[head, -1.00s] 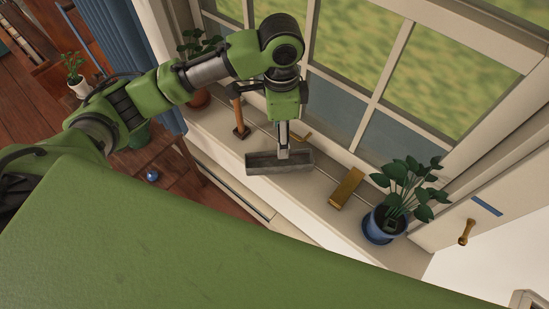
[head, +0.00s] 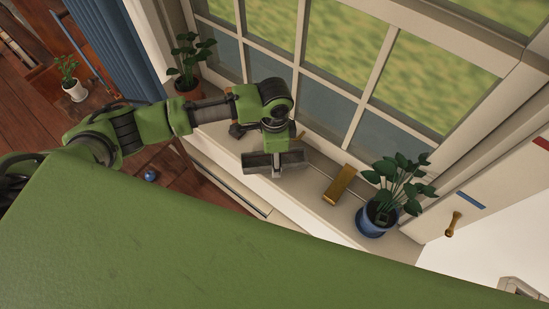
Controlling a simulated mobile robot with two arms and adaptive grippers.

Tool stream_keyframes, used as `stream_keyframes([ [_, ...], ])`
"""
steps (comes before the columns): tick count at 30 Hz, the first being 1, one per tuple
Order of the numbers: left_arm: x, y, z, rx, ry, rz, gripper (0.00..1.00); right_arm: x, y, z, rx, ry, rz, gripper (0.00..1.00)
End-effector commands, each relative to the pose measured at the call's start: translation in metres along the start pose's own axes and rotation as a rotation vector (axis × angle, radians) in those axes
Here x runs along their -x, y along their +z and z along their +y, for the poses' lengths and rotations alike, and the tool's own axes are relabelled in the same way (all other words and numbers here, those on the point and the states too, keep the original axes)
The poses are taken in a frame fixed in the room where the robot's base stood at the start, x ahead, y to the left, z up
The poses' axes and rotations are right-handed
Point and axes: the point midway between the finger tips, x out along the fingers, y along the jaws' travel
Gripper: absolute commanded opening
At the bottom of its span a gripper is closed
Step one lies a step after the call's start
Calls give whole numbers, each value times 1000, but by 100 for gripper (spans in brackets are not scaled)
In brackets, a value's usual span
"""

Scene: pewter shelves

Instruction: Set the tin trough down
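The tin trough (head: 293,160) is a long, narrow grey tray at the front of the pale window sill (head: 318,202). It looks level; whether it touches the sill is hard to tell. My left gripper (head: 277,164) comes down over the middle of the trough and appears shut on its wall. The fingertips are small and partly hidden by the wrist above them. My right gripper is out of view.
A potted plant (head: 190,88) stands at the sill's left. Window panes (head: 325,104) rise behind. A dark tool head (head: 238,131) is partly hidden by my arm.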

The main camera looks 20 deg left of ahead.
Motion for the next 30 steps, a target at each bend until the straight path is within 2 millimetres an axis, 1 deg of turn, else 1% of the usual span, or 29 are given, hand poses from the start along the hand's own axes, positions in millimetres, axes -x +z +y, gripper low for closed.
stream_keyframes([
  [3, -9, 0, 0, -1, 0, 0, 56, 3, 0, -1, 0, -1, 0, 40],
  [10, -11, 0, 0, -1, -1, 1, 56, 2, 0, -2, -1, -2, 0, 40],
  [11, -11, 0, 0, -1, -1, 1, 48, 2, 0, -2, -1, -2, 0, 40],
  [12, -11, 0, 0, -1, -1, 1, 37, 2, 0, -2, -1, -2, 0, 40],
  [14, -11, 0, 0, -1, -1, 1, 22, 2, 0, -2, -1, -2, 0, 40],
  [15, -11, 0, 0, -1, -1, 1, 11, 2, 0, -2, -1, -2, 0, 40],
  [17, -11, 0, 0, -1, -1, 1, 11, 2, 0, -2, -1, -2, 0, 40],
  [18, -10, 0, 0, -1, -2, 1, 7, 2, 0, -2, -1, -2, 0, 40],
  [26, -9, 0, -1, 0, -2, 2, 7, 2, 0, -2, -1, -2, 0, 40],
  [30, -1, -1, -1, 0, -2, 3, 7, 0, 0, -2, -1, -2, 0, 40],
])
